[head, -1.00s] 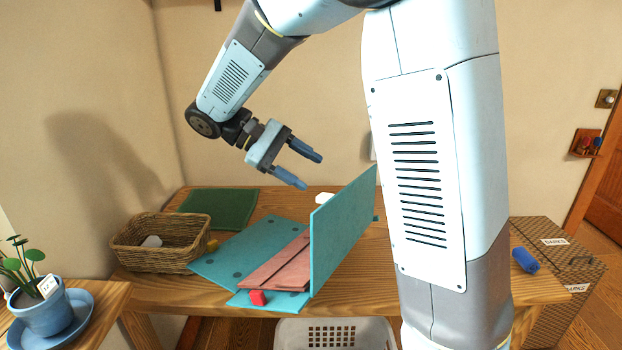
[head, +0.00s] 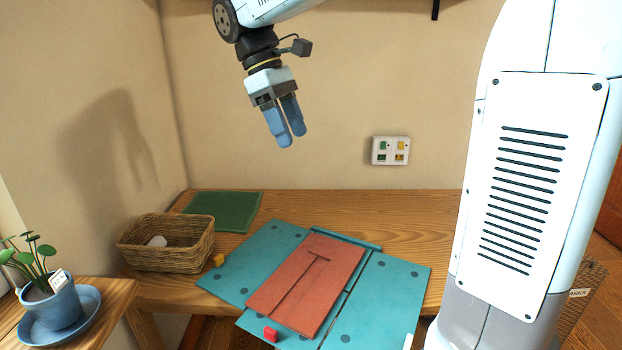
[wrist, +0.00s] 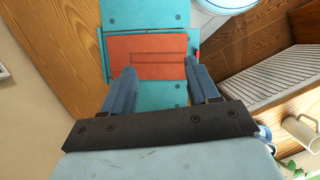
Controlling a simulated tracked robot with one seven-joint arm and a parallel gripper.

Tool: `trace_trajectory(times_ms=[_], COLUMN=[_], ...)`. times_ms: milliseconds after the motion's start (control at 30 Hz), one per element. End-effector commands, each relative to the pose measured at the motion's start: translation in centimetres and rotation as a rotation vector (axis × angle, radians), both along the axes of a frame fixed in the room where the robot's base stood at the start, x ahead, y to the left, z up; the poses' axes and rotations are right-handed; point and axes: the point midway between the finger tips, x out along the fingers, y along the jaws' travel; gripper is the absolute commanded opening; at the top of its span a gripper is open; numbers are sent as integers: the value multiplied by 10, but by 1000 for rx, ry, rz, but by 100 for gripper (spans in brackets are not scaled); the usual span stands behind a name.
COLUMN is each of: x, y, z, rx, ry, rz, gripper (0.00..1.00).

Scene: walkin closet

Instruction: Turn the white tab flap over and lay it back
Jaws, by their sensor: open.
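The white tab flap (head: 385,296) is the right-hand teal panel of a folding board. It lies flat on the table, and a small white tab (head: 408,341) shows at its front edge. In the wrist view this flap (wrist: 145,14) is at the top. A folded red cloth (head: 318,270) lies flat on the middle of the board, left of the flap; it also shows in the wrist view (wrist: 150,57). My gripper (head: 292,137) is open and empty, high above the board and touching nothing. In the wrist view its fingers (wrist: 160,80) are apart.
The left teal panel (head: 225,283) lies flat with a yellow tab (head: 219,260); a red tab (head: 271,334) is at the front. A wicker basket (head: 166,243) and green mat (head: 232,207) are at left. My arm's column hides the table's right end.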

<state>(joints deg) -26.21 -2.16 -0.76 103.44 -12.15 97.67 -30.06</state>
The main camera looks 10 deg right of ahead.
Motion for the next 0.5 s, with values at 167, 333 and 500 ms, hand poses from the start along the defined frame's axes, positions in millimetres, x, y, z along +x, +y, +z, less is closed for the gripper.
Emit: trace_trajectory(times_ms=[167,333,500], x=[-7,-13,-18], y=[-12,-22,-30], z=[-30,-58,-81], rx=[-2,-2,-2], ry=[2,2,2], rz=[-2,-5,-4], gripper=[60,60,60])
